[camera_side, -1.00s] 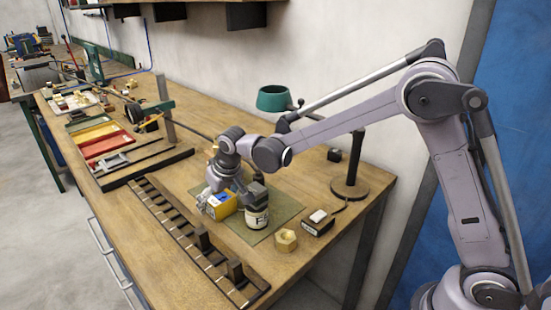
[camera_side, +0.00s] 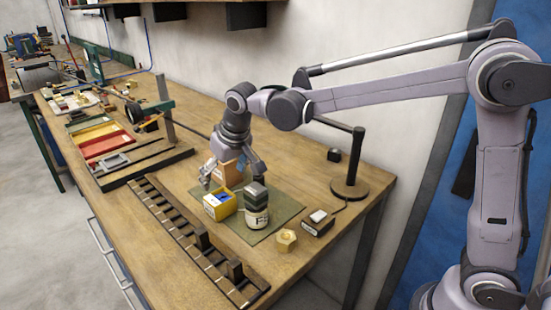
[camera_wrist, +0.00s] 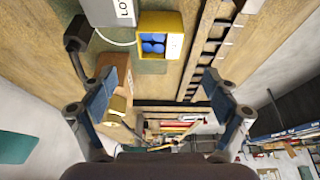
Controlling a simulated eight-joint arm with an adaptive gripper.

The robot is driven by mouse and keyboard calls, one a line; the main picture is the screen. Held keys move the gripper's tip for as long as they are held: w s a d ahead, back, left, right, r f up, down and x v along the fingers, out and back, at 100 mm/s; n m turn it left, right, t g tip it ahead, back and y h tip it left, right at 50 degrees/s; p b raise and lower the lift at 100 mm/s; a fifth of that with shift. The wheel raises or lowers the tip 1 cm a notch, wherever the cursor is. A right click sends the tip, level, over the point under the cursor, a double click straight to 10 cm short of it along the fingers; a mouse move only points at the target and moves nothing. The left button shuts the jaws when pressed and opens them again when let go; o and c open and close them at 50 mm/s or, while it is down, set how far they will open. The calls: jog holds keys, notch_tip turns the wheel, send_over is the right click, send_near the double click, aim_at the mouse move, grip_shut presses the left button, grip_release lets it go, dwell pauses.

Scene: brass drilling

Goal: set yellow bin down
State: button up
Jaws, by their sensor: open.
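The yellow bin (camera_side: 219,209) sits upright near the left corner of the green mat (camera_side: 262,233), with blue contents showing in its open top. It also shows at the top of the wrist view (camera_wrist: 148,52), where round blue things lie inside it. My gripper (camera_side: 232,178) is open above and behind the bin, apart from it. In the wrist view my gripper's two fingers (camera_wrist: 160,86) are spread wide with nothing held between them.
A labelled jar with a dark top (camera_side: 257,216) stands close to the bin's right. A brown box (camera_side: 226,173) is behind the bin, near my fingers. A brass nut (camera_side: 286,240) lies in front. A dark slotted rail (camera_side: 180,232) runs along the left.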

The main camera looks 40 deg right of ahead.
jog(key=s+d+r+t, duration=0.1)
jog(key=s+d+r, duration=0.1)
jog(key=s+d, duration=0.3)
jog(key=s+d+r, duration=0.2)
jog(key=s, duration=0.5)
jog(key=s+d+f, duration=0.2)
jog(key=s, duration=0.3)
jog(key=s+d+f+t, duration=0.1)
jog(key=s+d+f, duration=0.1)
jog(key=s, duration=0.4)
jog(key=shift+s+d+f+t, duration=0.15)
jog(key=shift+d+f+t, duration=0.15)
jog(key=shift+f, duration=0.45)
